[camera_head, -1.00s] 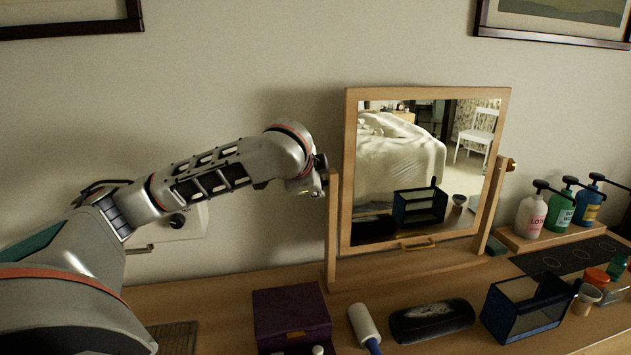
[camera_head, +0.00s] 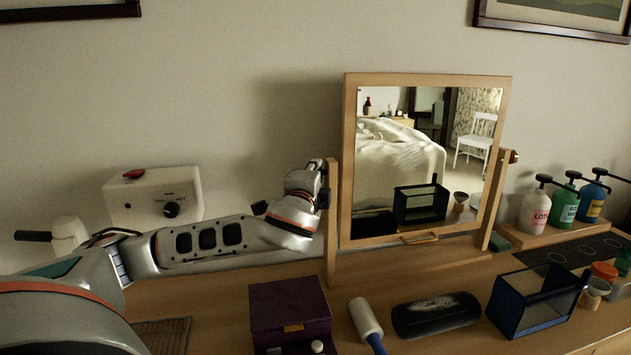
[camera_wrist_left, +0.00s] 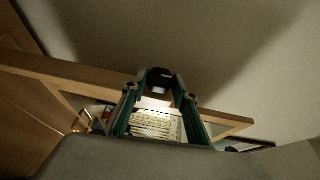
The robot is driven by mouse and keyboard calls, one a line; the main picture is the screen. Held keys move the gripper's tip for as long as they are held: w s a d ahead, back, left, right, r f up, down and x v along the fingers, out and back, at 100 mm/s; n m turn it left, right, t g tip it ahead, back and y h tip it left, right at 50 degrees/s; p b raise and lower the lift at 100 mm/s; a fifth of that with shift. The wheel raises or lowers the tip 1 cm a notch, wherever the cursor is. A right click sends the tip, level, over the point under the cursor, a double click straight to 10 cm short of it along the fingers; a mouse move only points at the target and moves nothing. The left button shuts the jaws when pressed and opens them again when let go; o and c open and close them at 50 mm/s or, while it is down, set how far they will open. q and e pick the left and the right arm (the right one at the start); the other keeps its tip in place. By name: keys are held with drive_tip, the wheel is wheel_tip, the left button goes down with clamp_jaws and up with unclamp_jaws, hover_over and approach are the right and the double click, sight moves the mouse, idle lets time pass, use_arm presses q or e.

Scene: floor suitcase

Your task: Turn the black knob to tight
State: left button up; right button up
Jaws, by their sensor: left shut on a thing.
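The tilting mirror (camera_head: 420,236) stands on the dresser in a wooden frame between two posts. My left gripper (camera_head: 322,188) is at the upper part of the mirror's left post (camera_head: 331,245). In the left wrist view, a black knob (camera_wrist_left: 159,74) sits between the green-sided fingers of this gripper (camera_wrist_left: 158,88), which are shut on it. In the head view the knob is mostly hidden by the gripper and wrist. Its tight or loose setting cannot be read. My right gripper is not in view.
A white box (camera_head: 130,205) with a black dial stands behind my left forearm. A purple box (camera_head: 290,310), lint roller (camera_head: 366,322), black case (camera_head: 437,315) and glass box (camera_head: 530,312) line the front. Pump bottles (camera_head: 563,207) stand at the right.

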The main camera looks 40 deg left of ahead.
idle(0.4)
use_arm(q)
drive_tip(key=o, duration=1.1)
drive_tip(key=shift+c, duration=0.2)
drive_tip(key=v, duration=0.7)
drive_tip(key=shift+s, duration=0.25)
drive_tip(key=shift+d+f, duration=0.1)
